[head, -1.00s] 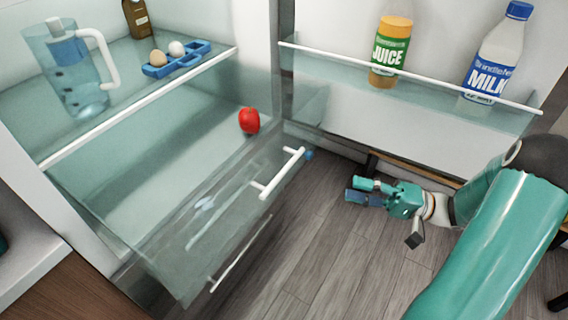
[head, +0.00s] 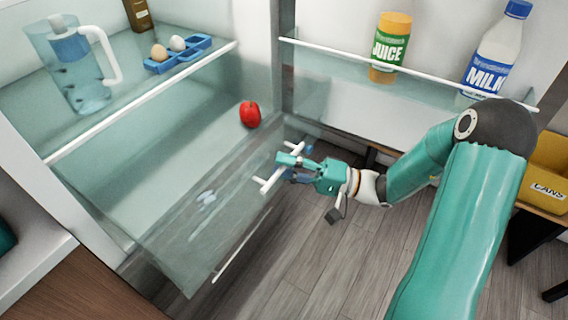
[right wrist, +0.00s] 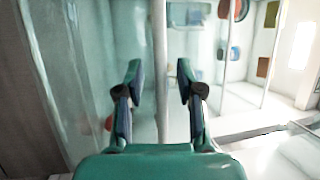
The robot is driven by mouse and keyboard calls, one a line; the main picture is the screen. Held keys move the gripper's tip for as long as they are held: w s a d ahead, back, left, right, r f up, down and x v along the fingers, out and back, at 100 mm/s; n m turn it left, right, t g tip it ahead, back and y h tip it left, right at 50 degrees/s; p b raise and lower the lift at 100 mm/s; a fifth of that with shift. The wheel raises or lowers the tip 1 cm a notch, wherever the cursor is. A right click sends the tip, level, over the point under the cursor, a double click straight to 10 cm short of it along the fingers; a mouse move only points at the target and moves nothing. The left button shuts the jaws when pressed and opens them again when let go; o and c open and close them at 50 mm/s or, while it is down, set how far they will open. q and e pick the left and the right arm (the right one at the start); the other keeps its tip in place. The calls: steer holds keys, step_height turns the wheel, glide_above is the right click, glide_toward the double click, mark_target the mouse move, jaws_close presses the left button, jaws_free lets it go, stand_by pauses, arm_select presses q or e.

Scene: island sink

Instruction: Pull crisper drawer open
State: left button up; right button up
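The crisper drawer (head: 190,235) is a clear glass-like bin low in the fridge, with a white bar handle (head: 266,184) on its front. My right gripper (head: 288,166) is at the handle's upper part in the head view. In the right wrist view the right gripper (right wrist: 159,85) has its two fingers apart, with the white handle bar (right wrist: 159,40) running upright between them. A gap shows on both sides of the bar. My left gripper is not in view.
A red round item (head: 249,114) sits at the drawer's back right. The shelf above holds a pitcher (head: 75,75) and a blue egg tray (head: 190,52). The open door's rack holds juice (head: 389,50) and milk (head: 490,62). A yellow cans bin (head: 545,188) stands at right. Floor (head: 325,265) before the drawer is clear.

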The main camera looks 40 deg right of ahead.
steer(key=shift+w+a, duration=0.15)
steer(key=shift+w, duration=0.05)
jaws_close()
stand_by(0.3)
